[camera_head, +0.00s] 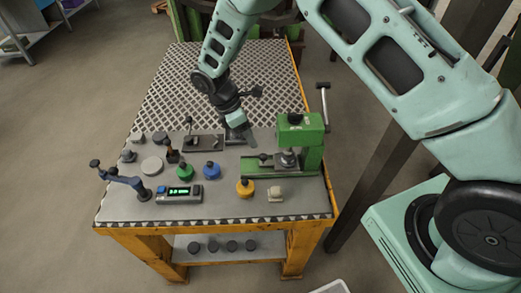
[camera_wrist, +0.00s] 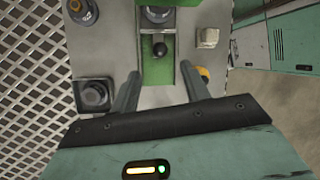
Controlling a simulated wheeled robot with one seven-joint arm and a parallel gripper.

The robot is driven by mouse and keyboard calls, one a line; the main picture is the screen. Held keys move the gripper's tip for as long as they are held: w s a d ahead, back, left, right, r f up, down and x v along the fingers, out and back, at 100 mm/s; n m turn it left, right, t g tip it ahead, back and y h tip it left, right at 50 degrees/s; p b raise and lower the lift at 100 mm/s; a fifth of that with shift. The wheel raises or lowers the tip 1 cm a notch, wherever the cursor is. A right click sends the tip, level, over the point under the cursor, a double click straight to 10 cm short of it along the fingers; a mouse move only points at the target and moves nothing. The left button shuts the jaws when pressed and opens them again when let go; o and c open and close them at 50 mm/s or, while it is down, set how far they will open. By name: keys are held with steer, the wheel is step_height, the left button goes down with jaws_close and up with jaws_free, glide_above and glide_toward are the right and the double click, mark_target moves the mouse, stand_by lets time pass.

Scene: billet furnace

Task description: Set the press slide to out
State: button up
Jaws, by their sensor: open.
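The green press (camera_head: 301,146) stands at the right side of the table, and its flat base reaches to the left. On that base is the press slide with a dark ball knob (camera_head: 264,157). In the wrist view the knob (camera_wrist: 159,49) sits in the green channel of the base (camera_wrist: 157,80). My gripper (camera_head: 243,137) is above the table, just to the left of the press base. In the wrist view my gripper (camera_wrist: 160,72) is open, its two fingers on either side of the channel, with the knob ahead between them. Nothing is held.
A yellow knobbed piece (camera_head: 245,189) and a pale block (camera_head: 275,194) stand in front of the press. A blue knob (camera_head: 211,170), green knob (camera_head: 184,172) and lit display box (camera_head: 180,196) are to the left. A lever plate (camera_head: 203,143) lies behind.

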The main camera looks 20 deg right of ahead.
steer(key=p+x, duration=0.1)
steer(key=x, duration=0.7)
steer(key=shift+d+f+p, duration=0.1)
steer(key=shift+f+p, duration=0.1)
steer(key=shift+p, duration=0.2)
jaws_close()
steer(key=w+a+b, duration=0.1)
steer(key=a+b, duration=0.1)
steer(key=a, duration=0.1)
steer(key=w+a+b, duration=0.1)
steer(key=a+b, duration=0.1)
steer(key=a, duration=0.1)
steer(key=w+a+b, duration=0.1)
steer(key=a+b, duration=0.1)
steer(key=a, duration=0.2)
steer(key=shift+w+f, duration=0.15)
steer(key=shift+f, duration=0.05)
steer(key=shift+w+a+r, duration=0.15)
steer(key=shift+a+r, duration=0.15)
steer(key=shift+a, duration=0.2)
